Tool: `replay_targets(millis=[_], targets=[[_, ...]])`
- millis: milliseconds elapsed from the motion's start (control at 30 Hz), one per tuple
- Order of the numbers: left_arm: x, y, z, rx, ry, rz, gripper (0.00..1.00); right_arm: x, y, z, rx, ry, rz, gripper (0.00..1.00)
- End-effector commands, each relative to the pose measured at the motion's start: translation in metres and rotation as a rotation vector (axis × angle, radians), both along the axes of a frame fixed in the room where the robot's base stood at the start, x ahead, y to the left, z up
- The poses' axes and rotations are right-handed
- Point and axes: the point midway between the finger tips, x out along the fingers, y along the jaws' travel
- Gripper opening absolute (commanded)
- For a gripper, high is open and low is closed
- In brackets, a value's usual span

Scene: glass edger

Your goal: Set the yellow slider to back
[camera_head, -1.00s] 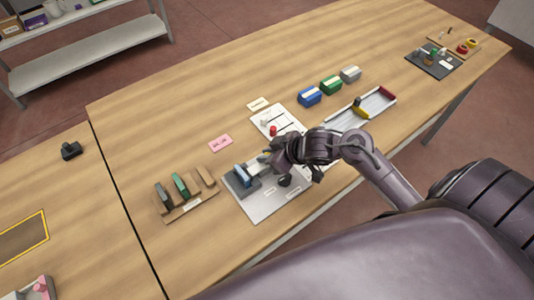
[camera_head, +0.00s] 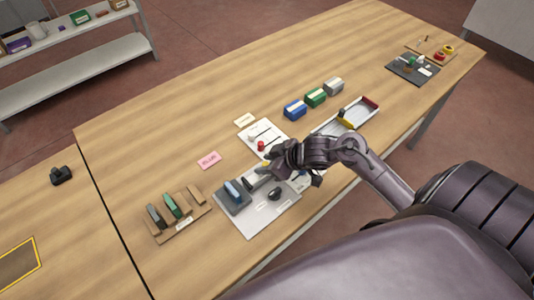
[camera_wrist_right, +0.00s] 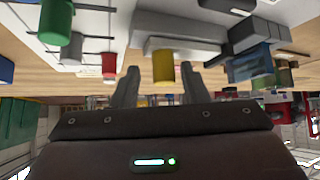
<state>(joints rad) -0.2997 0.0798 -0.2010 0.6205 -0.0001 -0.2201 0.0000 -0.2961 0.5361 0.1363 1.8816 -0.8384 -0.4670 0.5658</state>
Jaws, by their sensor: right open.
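The yellow slider (camera_wrist_right: 163,66) is a short yellow knob in the right wrist view, between the two spread fingers of my right gripper (camera_wrist_right: 161,80). A gap shows on each side of it, and I cannot tell how deep it sits between the fingers. In the head view a bit of yellow (camera_head: 266,164) shows beside my right gripper (camera_head: 260,175), at the near edge of the white slider panel (camera_head: 248,129). The gripper and wrist hide much of that area. The right gripper is open and empty. My left gripper is not in view.
A red knob (camera_head: 261,146) stands on the panel close to the gripper. A grey board (camera_head: 262,215) with a blue-topped block (camera_head: 234,191) and a black knob (camera_head: 275,193) lies in front. A rack (camera_head: 184,224) stands left.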

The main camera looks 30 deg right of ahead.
Motion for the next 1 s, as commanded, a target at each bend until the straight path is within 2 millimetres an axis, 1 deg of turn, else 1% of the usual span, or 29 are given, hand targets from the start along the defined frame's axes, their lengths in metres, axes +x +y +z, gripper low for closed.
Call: replay_targets(millis=[133,400,500,667,1000], targets=[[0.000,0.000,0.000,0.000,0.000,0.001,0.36,-0.009,-0.006,0.009,-0.002,-0.001,0.001,0.40],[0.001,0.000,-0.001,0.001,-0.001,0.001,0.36,-0.037,-0.023,0.041,-0.003,0.001,-0.001,0.40],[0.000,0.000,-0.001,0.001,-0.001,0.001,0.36,-0.043,-0.027,0.049,-0.001,0.000,-0.002,0.40],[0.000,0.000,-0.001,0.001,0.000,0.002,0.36,-0.047,-0.030,0.054,-0.002,0.000,-0.001,0.40],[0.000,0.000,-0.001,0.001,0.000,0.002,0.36,-0.047,-0.030,0.054,-0.001,0.000,-0.002,0.40]])
